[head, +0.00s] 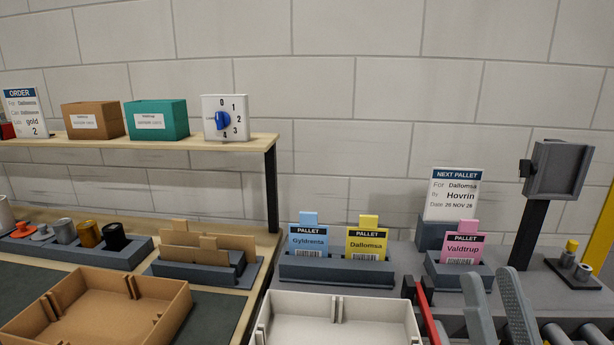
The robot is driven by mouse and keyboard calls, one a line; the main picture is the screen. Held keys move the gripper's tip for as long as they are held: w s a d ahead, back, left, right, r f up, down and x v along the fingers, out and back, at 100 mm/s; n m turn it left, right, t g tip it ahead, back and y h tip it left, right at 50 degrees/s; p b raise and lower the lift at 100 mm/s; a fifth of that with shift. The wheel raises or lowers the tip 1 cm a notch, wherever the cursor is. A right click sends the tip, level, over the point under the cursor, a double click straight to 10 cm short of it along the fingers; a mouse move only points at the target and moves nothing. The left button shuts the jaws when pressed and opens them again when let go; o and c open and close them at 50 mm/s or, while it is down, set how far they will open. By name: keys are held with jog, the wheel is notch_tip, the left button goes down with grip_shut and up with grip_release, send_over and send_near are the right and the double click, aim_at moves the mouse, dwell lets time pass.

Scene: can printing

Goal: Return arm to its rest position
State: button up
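My gripper (489,275) shows at the bottom right of the head view, as two grey fingers pointing up. The fingers stand apart with a gap between them, and I see nothing held there. The right finger has a dotted face. The rest of my arm is below the picture and hidden. The fingers are in front of the roller conveyor (556,335) and below the pink Valdtrup pallet card (463,247).
A red bar (430,318) is just left of the fingers. A white tray (290,298) and a brown tray (180,312) lie further left. Blue Gyldrenta (308,240) and yellow Dallomsa (366,243) cards stand in a holder. A dark post with a screen (557,170) rises at right.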

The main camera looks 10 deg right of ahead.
jog(key=s+a+f+n+g+y+p, duration=0.15)
jog(key=s+f+g, duration=0.35)
jog(key=f, duration=0.5)
jog(key=s+a+f+n+g+y, duration=0.1)
jog(key=s+a+f+g, duration=0.2)
jog(key=s+f, duration=0.55)
jog(key=s+f+m+g+h+p, duration=0.1)
jog(key=s+f+g, duration=0.3)
jog(key=s, duration=0.6)
notch_tip(320, 180, down, 3)
jog(key=shift+a+r, duration=0.2)
jog(key=shift+a, duration=0.15)
